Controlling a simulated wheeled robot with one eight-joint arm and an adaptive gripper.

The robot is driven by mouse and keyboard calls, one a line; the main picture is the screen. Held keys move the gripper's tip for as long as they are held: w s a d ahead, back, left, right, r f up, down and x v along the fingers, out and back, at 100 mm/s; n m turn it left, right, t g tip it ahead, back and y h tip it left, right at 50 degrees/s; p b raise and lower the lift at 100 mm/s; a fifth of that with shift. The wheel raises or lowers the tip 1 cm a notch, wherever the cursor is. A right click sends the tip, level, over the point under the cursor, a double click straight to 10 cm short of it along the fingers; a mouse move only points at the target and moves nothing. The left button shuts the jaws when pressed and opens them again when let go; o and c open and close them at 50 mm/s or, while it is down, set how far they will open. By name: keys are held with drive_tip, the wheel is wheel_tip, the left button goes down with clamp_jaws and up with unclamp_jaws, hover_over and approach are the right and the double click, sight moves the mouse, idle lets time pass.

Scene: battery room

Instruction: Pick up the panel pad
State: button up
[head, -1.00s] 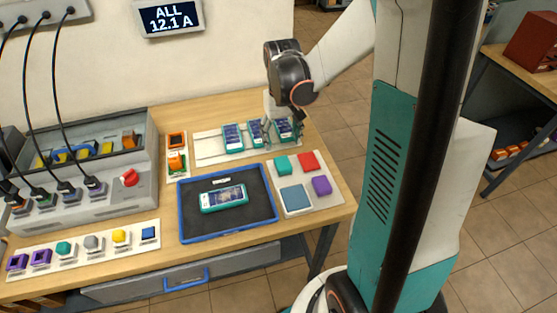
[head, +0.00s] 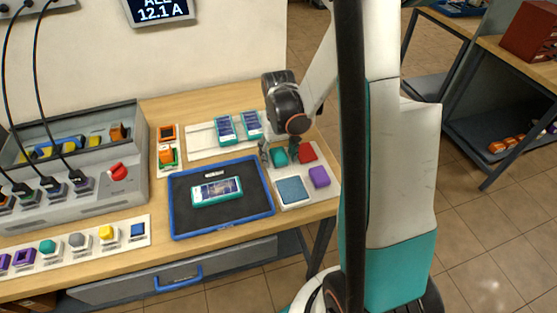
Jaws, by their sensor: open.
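A flat blue-grey square pad (head: 292,190) lies at the front left of a white panel (head: 310,203) on the right of the table. It looks like the panel pad, but I cannot be sure. A teal block (head: 280,157), a red block (head: 307,151) and a purple block (head: 319,177) sit on the same panel. My gripper (head: 279,151) is open and points down over the back left of the panel, behind the blue-grey pad. Its fingers appear on either side of the teal block; contact cannot be told. My wrist hides the area behind it.
A blue-rimmed tray (head: 181,232) holding a teal-cased device (head: 217,191) lies left of the panel. A white rack (head: 201,141) with two visible devices stands behind. A grey console (head: 100,184) with cables and a strip of coloured buttons (head: 78,247) are at left.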

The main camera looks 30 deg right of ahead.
sight(278, 154)
drive_tip(key=c, duration=1.3)
drive_tip(key=shift+o, duration=0.2)
wheel_tip(278, 154, up, 20)
drive_tip(key=p, duration=0.6)
drive_tip(key=shift+o, duration=1.2)
